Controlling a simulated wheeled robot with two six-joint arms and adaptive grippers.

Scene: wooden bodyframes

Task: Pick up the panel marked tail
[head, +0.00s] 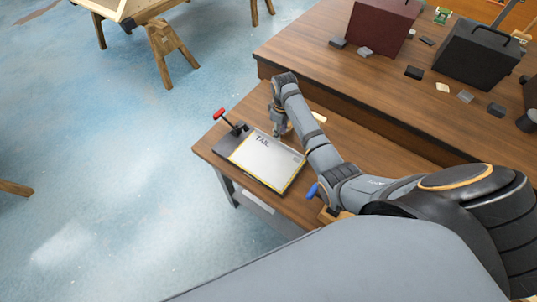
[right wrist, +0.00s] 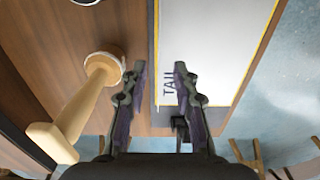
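The panel marked TAIL (head: 262,160) is a flat whitish sheet with a yellow edge, lying on a dark base on the lower wooden bench. It also shows in the right wrist view (right wrist: 215,40), with the word TAIL near its lower left corner. My right gripper (head: 279,132) is above the panel's far edge in the head view. In the right wrist view the gripper (right wrist: 160,78) is open and empty, one finger over bare wood and the other over the lettering. Whether the fingers touch the panel cannot be told. My left gripper is out of view.
A red-handled clamp (head: 220,115) stands at the panel's left end, and a blue handle (head: 312,190) shows at its right. A wooden mallet (right wrist: 85,100) lies beside the gripper. A higher bench behind holds a maroon box (head: 380,25) and a black box (head: 475,52).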

